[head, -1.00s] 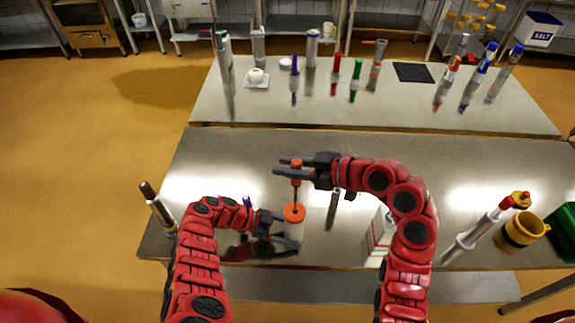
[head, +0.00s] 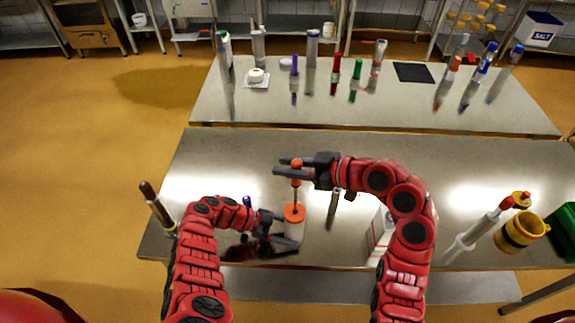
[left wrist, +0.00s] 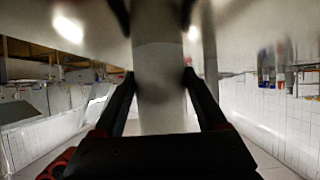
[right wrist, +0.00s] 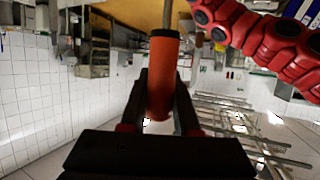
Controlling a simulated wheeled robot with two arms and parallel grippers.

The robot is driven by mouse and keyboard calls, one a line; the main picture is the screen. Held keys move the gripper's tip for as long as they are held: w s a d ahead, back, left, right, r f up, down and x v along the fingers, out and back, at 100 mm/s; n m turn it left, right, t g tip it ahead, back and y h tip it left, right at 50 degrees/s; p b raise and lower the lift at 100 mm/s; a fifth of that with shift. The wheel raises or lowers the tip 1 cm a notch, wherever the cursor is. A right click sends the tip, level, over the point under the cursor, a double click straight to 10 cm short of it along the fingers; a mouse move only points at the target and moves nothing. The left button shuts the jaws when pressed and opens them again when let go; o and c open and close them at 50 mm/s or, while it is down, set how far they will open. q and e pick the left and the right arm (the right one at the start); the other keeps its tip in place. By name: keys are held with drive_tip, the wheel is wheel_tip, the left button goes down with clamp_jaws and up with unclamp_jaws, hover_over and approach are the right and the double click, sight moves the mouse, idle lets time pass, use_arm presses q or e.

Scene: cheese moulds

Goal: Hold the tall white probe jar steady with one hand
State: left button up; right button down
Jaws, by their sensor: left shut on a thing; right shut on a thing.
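The white probe jar (head: 293,232) with an orange top (head: 294,213) stands upright on the near steel table. My left gripper (head: 284,228) is shut around the jar's body from the left. In the left wrist view the pale jar (left wrist: 160,85) fills the space between the fingers (left wrist: 160,95). My right gripper (head: 287,169) is shut on the orange handle of a probe (head: 296,164) above the jar. The probe's thin shaft (head: 295,195) runs down to the orange top. In the right wrist view the orange handle (right wrist: 162,75) sits between the fingers (right wrist: 160,100). The shaft's lower end is hidden.
A dark thin tool (head: 333,208) stands just right of the jar. A white carton (head: 378,235) is partly behind my right arm. A yellow mug (head: 520,232) is at the right. A dark-handled tool (head: 155,203) is at the left edge. Several colored tools stand on the far table (head: 210,105).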

drive_tip(key=shift+f, duration=6.5)
drive_tip(key=c, duration=0.6)
unclamp_jaws()
drive_tip(key=shift+o, duration=0.2)
drive_tip(key=v, duration=1.2)
use_arm(q)
drive_tip(key=o, duration=0.9)
